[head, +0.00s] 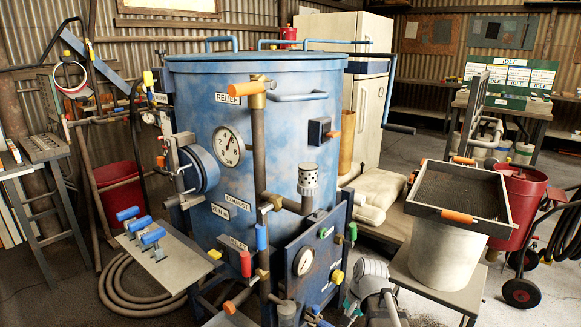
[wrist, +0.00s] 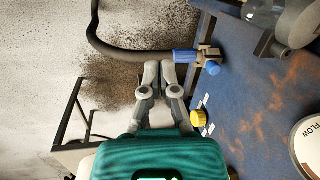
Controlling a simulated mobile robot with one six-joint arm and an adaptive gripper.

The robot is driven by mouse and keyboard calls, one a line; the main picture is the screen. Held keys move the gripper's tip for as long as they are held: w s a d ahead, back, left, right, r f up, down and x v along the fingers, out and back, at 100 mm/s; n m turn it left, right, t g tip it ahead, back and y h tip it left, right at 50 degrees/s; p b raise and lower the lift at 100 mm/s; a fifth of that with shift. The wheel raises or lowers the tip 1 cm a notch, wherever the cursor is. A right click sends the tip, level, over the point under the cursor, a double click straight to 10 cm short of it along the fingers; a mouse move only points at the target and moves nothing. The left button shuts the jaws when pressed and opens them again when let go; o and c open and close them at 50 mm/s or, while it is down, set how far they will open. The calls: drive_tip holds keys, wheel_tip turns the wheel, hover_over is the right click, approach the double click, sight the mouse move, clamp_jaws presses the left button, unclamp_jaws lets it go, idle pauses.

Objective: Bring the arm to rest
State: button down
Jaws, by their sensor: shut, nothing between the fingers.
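My gripper (wrist: 158,70) shows in the wrist view with its two grey fingers together and nothing between them. Its teal housing (wrist: 170,155) fills the bottom of that view. In the head view my grey and teal arm (head: 372,283) is low, at the bottom edge, right of the blue panel (head: 312,258) on the pot; the fingertips cannot be made out there. In the wrist view the fingertips appear just below a dark hose and a blue-handled valve (wrist: 197,62); I cannot tell whether they touch.
The blue blast pot (head: 275,125) stands centre, with projecting pipes and valves. A yellow knob (wrist: 198,117) and a flow gauge (wrist: 308,140) are right of my fingers. A sieve tray (head: 462,190) on a white bucket (head: 445,255) stands right. Gritty floor shows at left in the wrist view.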

drive_tip(key=s+d+n+h, duration=0.1)
drive_tip(key=s+n+h, duration=0.2)
drive_tip(key=s+n, duration=0.3)
wheel_tip(320, 180, up, 28)
drive_tip(key=p, duration=2.8)
drive_tip(key=shift+r+p, duration=0.15)
drive_tip(key=shift+p, duration=0.25)
drive_tip(key=shift+d, duration=0.1)
drive_tip(key=w+d+f+n+t+h+b, duration=0.1)
drive_tip(key=w+d+f+t+h+b, duration=0.3)
drive_tip(key=f+b, duration=0.55)
drive_tip(key=w+d+f+n+t+h+b, duration=0.25)
drive_tip(key=w+d+f+h+b, duration=0.35)
drive_tip(key=b, duration=0.8)
drive_tip(key=w+a+f+n+t+b, duration=0.2)
drive_tip(key=w+a+n+t+b, duration=0.2)
drive_tip(key=b, duration=0.6)
drive_tip(key=w+a+f+n+t+y+b, duration=0.1)
drive_tip(key=w+a+f+n+t+b, duration=0.2)
drive_tip(key=w+a+n+t+b, duration=0.2)
drive_tip(key=a+t+b, duration=0.2)
drive_tip(key=a+b, duration=0.2)
drive_tip(key=b, duration=0.1)
drive_tip(key=shift+f+n+t+b, duration=0.35)
